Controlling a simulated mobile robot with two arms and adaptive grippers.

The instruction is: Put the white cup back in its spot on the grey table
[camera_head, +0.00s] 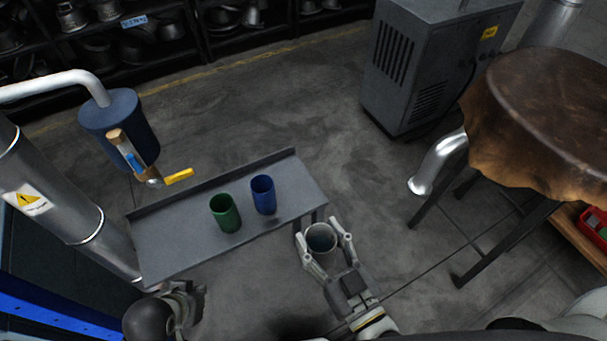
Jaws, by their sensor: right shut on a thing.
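The white cup (320,238) shows its pale rim and dark inside from above. My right gripper (326,236) is shut on it, one finger on each side. The cup is just off the right front corner of the grey table (165,245); I cannot tell its exact height. A green cup (225,213) and a blue cup (263,194) stand upright on the table, with bare surface to the right of the blue cup. My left gripper (188,298) is at the table's front left edge, dark and partly hidden, so its opening is unclear.
The table has a raised back lip. A grey cabinet (430,65) and a hide-covered round table (545,110) are at right. The floor between is clear.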

